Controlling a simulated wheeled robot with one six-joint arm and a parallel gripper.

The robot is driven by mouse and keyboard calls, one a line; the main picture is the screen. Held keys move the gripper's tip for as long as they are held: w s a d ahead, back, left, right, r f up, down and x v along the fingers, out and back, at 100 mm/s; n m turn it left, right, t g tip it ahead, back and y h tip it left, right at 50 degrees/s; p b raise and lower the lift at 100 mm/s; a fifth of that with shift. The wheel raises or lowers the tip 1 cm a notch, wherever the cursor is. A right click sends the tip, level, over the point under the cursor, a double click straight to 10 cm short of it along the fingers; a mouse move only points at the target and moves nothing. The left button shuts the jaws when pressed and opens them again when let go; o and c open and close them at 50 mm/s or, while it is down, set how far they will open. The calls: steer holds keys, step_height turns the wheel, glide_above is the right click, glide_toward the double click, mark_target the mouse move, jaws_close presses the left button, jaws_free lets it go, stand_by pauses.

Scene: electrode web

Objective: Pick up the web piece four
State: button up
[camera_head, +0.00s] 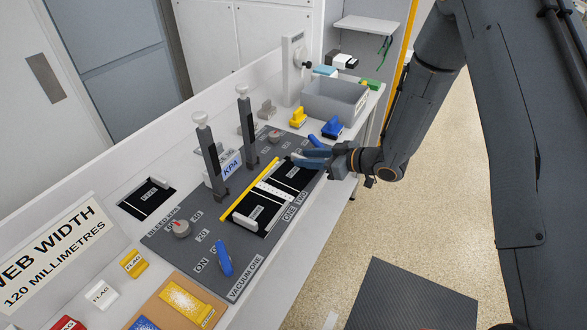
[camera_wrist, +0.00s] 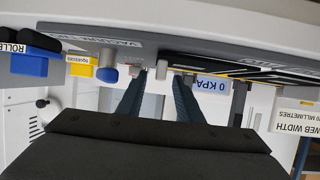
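Black web pieces with small labels lie on the grey splicing panel (camera_head: 184,245), one nearer (camera_head: 250,222) and one farther (camera_head: 288,178), either side of a white dotted strip (camera_head: 270,190). Another black labelled piece (camera_head: 140,207) lies in a recess at left. The labels are too small to read, so I cannot tell which is web piece four. My gripper (camera_head: 301,153) is over the far right end of the panel. In the wrist view my gripper (camera_wrist: 160,76) has its two fingers apart with nothing held between them.
Two grey posts with white knobs (camera_head: 202,117) (camera_head: 242,89) rise from the panel. A blue lever (camera_head: 224,258) is at its near end. A grey bin (camera_head: 336,101), a blue object (camera_head: 332,128) and a yellow object (camera_head: 298,117) stand behind my gripper. A web width sign (camera_head: 62,252) is at near left.

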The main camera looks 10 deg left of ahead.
steer(key=shift+p+x, duration=0.4)
steer(key=shift+x, duration=0.95)
steer(key=shift+c, duration=0.2)
jaws_close()
steer(key=shift+r, duration=0.1)
